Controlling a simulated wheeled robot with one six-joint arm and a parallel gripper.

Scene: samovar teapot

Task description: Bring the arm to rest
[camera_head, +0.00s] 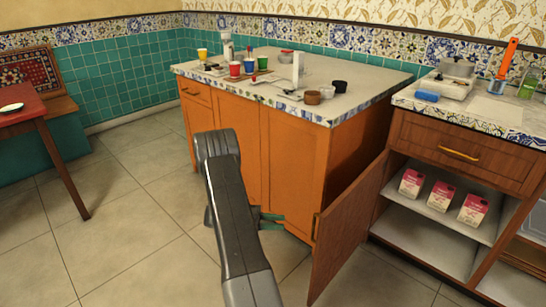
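My arm reaches up from the bottom centre, in front of the orange island cabinet (238,145). Its dark grey link hides much of my gripper. Small greenish-grey parts of my gripper (268,219) show at the right of the link, low near the cabinet's base and over the floor. I cannot tell whether it is open or shut. No object shows in it, but most of it is hidden.
A cabinet door (347,232) stands open right of my arm. Pink-and-white cartons (442,197) stand on the open shelf (420,218). Cups and small items crowd the island countertop (357,72). A red table (22,112) is at left. The tiled floor (125,235) left of my arm is clear.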

